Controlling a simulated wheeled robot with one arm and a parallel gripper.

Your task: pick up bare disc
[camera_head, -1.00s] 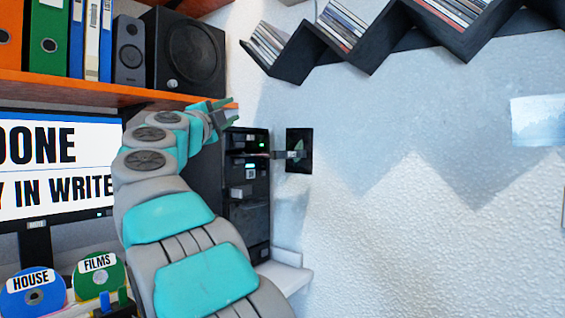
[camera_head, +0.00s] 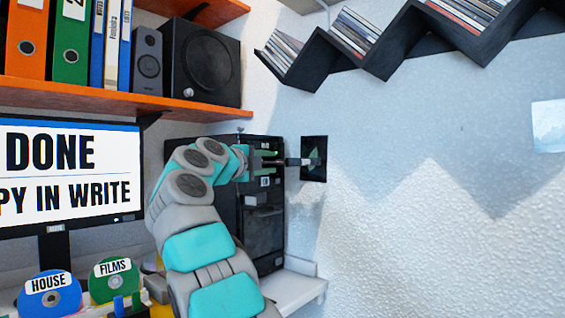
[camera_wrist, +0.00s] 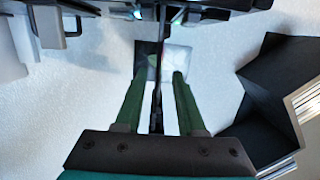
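My gripper (camera_head: 268,161) is at the front of the black computer tower (camera_head: 262,232), by its upper drive slots. In the wrist view, the two green fingers of my gripper (camera_wrist: 163,74) stand apart, one on each side of a thin dark edge-on piece (camera_wrist: 157,95) that comes out from the tower. Gaps show between it and both fingers. It could be a drive tray or a disc seen on edge; I cannot tell which. No bare disc face shows clearly.
A dark square panel (camera_head: 319,146) is on the wall just past my gripper. Labelled discs, HOUSE (camera_head: 66,299) and FILMS (camera_head: 127,281), stand at lower left. The monitor (camera_head: 70,175) reads DONE. A black zigzag shelf (camera_head: 385,62) hangs at upper right.

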